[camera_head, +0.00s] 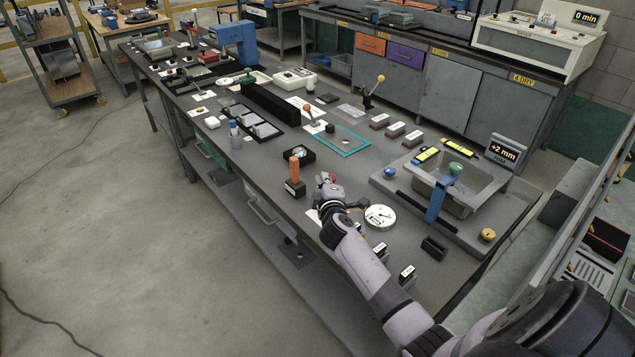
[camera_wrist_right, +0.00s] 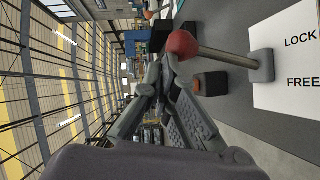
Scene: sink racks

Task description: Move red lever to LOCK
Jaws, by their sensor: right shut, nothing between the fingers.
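The red lever's ball knob (camera_wrist_right: 183,44) stands at the end of a grey rod in the right wrist view. The rod rises from a grey pivot block (camera_wrist_right: 262,65) on a white plate (camera_wrist_right: 290,30) marked LOCK and FREE. The rod leans a little toward the LOCK side. My right gripper (camera_wrist_right: 165,80) is shut and empty, its fingertips right beside the knob; I cannot tell whether they touch it. In the head view my right gripper (camera_head: 331,190) is near the bench's front edge, with the red knob (camera_head: 333,178) just beyond it. My left gripper is not in view.
An orange-handled block (camera_head: 295,170) stands left of my gripper, and a white round dial (camera_head: 380,216) lies to its right. A sink unit (camera_head: 455,190) with a blue post is further right.

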